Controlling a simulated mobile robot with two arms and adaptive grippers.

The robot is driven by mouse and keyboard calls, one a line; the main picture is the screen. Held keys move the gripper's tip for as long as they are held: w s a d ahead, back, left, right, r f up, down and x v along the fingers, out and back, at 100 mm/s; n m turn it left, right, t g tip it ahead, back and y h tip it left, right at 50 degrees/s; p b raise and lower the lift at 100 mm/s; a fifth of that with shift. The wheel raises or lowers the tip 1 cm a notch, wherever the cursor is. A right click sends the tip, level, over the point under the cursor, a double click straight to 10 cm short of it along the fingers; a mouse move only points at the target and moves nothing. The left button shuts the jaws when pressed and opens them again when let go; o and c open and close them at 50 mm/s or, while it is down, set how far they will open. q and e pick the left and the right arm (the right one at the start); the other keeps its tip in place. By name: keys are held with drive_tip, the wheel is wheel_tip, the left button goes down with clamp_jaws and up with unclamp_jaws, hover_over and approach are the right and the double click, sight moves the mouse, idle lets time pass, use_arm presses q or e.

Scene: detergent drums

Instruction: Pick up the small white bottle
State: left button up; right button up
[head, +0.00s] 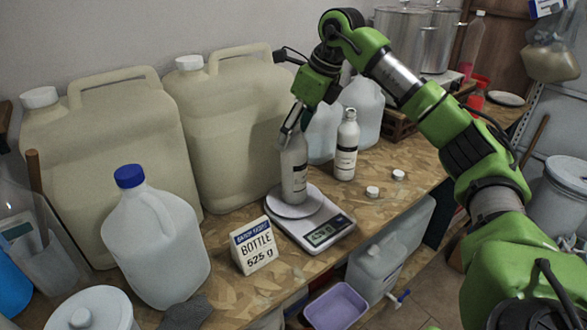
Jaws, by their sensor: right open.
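A small white bottle (294,172) with a dark-lettered label stands upright on the round pan of a kitchen scale (325,233). My right gripper (293,124) comes down from above and is at the top of this bottle. Its fingers are open; the bottle's neck and cap are hidden behind them, and I cannot tell whether they touch it. My left gripper is not in view.
Large beige canisters (232,125) and a blue-capped jug (155,235) crowd the left. A sign reading "BOTTLE 525 g" (254,246) stands left of the scale. Two white caps (372,192) lie on the wooden bench (408,165) to the right, with bare room around them.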

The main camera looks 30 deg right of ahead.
sight(288, 146)
drive_tip(key=shift+a+f+p, duration=0.3)
drive_tip(key=shift+f+p, duration=0.3)
drive_tip(key=shift+f, duration=0.35)
drive_tip(key=x, duration=0.2)
drive_tip(key=shift+w+f, duration=0.15)
drive_tip(key=shift+f, duration=0.1)
drive_tip(key=shift+w+a+f, duration=0.1)
drive_tip(key=shift+f, duration=0.1)
drive_tip(key=shift+c, duration=1.2)
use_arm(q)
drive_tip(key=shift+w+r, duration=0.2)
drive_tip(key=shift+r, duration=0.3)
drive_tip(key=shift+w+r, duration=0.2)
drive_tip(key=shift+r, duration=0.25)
use_arm(e)
clamp_jaws()
